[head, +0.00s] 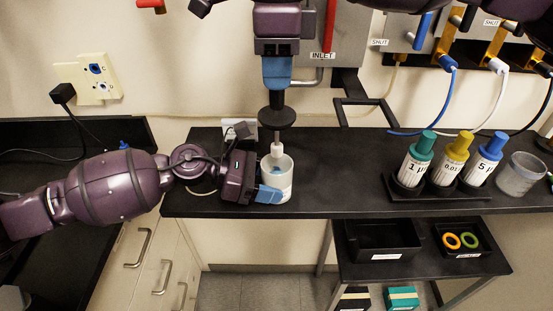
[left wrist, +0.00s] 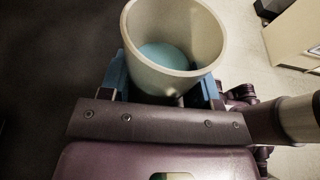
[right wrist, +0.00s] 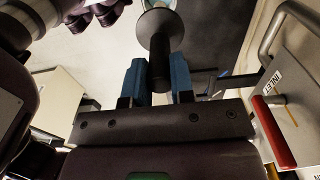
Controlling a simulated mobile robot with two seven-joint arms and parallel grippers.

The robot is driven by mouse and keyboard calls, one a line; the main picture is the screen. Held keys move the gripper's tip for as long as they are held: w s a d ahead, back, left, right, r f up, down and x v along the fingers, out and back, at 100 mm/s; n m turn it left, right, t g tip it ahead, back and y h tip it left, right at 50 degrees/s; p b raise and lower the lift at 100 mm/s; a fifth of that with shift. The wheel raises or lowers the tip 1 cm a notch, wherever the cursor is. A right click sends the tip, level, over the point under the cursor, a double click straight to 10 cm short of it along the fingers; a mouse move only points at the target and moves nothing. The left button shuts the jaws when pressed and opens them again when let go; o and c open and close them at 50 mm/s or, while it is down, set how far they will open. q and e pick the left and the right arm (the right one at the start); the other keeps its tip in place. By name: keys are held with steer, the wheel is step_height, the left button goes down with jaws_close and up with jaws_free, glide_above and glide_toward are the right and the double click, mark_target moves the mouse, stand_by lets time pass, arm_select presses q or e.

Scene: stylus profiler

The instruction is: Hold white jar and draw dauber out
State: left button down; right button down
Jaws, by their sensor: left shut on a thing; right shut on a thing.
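The white jar (head: 280,187) stands upright near the front edge of the black bench. My left gripper (head: 268,194) is shut around its side; the left wrist view shows the jar (left wrist: 172,80) between the blue fingers, its mouth open and pale blue inside. My right gripper (head: 277,84) points down above the jar, shut on the black handle of the dauber (head: 277,115). Its wide black disc, thin rod and white tip hang below, the tip at the jar's mouth in the head view. No dauber shows inside the jar in the left wrist view.
A rack (head: 432,190) with green, yellow and blue capped bottles and a clear tub (head: 520,174) stand at right. A lower shelf holds black trays (head: 380,240). A red-handled inlet panel (head: 345,45) is behind my right gripper.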

arm_select(q)
steer(key=shift+a+f, duration=0.1)
steer(key=shift+f, duration=0.2)
arm_select(e)
steer(key=shift+r, duration=2.45)
arm_select(q)
steer(key=c, duration=0.6)
jaws_free()
steer(key=shift+c, duration=0.2)
steer(key=o, duration=0.4)
steer(key=shift+r, duration=0.15)
arm_select(e)
steer(key=shift+w, duration=0.1)
arm_select(q)
steer(key=v, duration=1.2)
